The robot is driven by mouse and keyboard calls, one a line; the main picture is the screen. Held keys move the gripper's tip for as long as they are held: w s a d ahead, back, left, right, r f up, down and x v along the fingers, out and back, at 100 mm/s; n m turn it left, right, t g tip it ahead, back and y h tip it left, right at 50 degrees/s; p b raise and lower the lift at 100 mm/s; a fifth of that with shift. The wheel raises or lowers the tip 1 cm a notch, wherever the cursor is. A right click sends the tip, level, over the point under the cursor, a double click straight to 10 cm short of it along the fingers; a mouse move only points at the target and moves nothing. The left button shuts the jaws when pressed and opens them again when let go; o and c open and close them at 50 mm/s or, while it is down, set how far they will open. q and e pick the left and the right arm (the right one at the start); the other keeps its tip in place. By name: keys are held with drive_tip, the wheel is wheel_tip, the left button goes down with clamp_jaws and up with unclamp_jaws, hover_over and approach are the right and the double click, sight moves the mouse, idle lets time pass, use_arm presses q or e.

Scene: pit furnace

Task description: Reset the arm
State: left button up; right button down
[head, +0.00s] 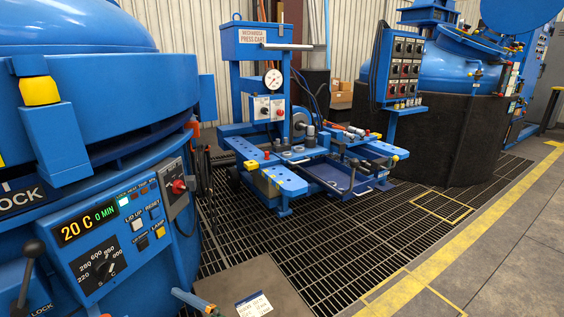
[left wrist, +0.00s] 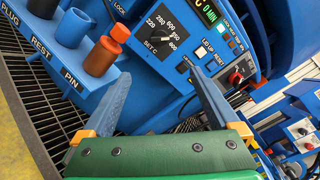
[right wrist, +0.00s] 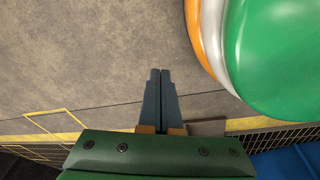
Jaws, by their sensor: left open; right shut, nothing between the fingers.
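My left gripper (left wrist: 158,80) shows in the left wrist view. Its two blue-grey fingers are spread wide with nothing between them. They point towards the blue furnace's control panel (left wrist: 165,45), and I cannot tell whether they touch it. My right gripper (right wrist: 160,74) shows in the right wrist view. Its fingers are together and empty, over bare grey floor (right wrist: 100,65). Neither gripper shows in the head view. There the control panel (head: 120,231) reads 20 C and 0 MIN, with a dial, several buttons and a black-knobbed lever (head: 33,250) at its left.
A blue rack (left wrist: 62,75) labelled PLUG, REST and PIN holds blue and orange cylinders beside my left gripper. A blue press cart (head: 285,130) stands on floor grating (head: 330,250). A second furnace (head: 455,130) is behind it. The yellow-lined floor at right is clear.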

use_arm(q)
drive_tip(key=s+f+g+h+p, duration=0.4)
drive_tip(key=s+f+h+p, duration=0.6)
drive_tip(key=s+f+p, duration=0.4)
drive_tip(key=s+d+r+n+g+h+p, duration=0.1)
drive_tip(key=s+n+p, duration=0.4)
drive_tip(key=s, duration=0.6)
drive_tip(key=s+d+r+n+g+h+p, duration=0.1)
drive_tip(key=s+r+n+h+p, duration=0.3)
drive_tip(key=s+p, duration=0.6)
drive_tip(key=shift+s+d+r+n+g+h, duration=0.15)
drive_tip(key=shift+s+d+n+g+h, duration=0.15)
drive_tip(key=shift+s+d+n+h, duration=0.5)
use_arm(e)
drive_tip(key=s+a+r, duration=0.1)
drive_tip(key=s+r, duration=0.2)
drive_tip(key=r, duration=1.1)
drive_tip(key=s+r+g, duration=0.1)
drive_tip(key=s+r, duration=0.2)
drive_tip(key=r, duration=1)
drive_tip(key=shift+a+r, duration=0.35)
drive_tip(key=shift+a, duration=0.05)
use_arm(q)
drive_tip(key=shift+w, duration=0.25)
use_arm(e)
drive_tip(key=shift+s, duration=0.1)
